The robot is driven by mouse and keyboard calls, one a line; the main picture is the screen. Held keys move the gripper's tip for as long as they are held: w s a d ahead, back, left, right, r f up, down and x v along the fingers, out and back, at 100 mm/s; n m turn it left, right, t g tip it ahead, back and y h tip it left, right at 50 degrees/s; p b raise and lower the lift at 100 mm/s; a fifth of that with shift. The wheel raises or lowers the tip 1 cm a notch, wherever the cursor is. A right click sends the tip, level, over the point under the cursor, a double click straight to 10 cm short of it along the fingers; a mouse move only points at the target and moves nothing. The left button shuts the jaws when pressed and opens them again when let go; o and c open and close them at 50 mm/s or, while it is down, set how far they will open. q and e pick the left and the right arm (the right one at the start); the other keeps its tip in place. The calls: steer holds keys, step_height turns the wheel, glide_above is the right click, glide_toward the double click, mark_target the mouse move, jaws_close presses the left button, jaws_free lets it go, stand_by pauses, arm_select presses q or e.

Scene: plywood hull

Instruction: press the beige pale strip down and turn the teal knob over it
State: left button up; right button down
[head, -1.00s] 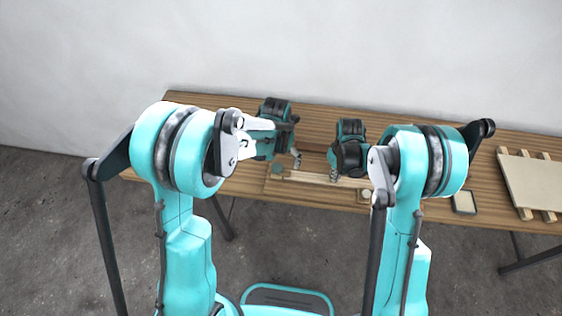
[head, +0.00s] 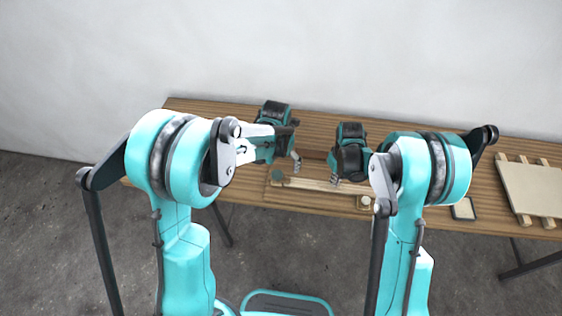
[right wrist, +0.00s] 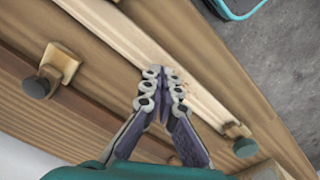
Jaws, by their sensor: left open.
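The beige pale strip (head: 312,184) lies along a wooden base at the table's front. A dull teal round knob (head: 278,175) sits by its left end. My right gripper (head: 335,180) is over the strip's middle; in the right wrist view its fingertips (right wrist: 161,88) are together above the strip (right wrist: 115,32), with no object seen between them. I cannot tell whether they touch the strip. My left gripper (head: 297,163) is open and empty, behind the strip and right of the teal knob.
A second, pale round knob (head: 364,201) is near the strip's right end. A small framed pad (head: 463,209) and a pale board on slats (head: 532,188) lie further right. The right wrist view shows dark knobs with pale tabs (right wrist: 60,62).

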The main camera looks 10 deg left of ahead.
steer(key=shift+r+p, duration=1.35)
steer(key=shift+r, duration=1.3)
steer(key=shift+r+p, duration=1.4)
steer(key=shift+r, duration=1.1)
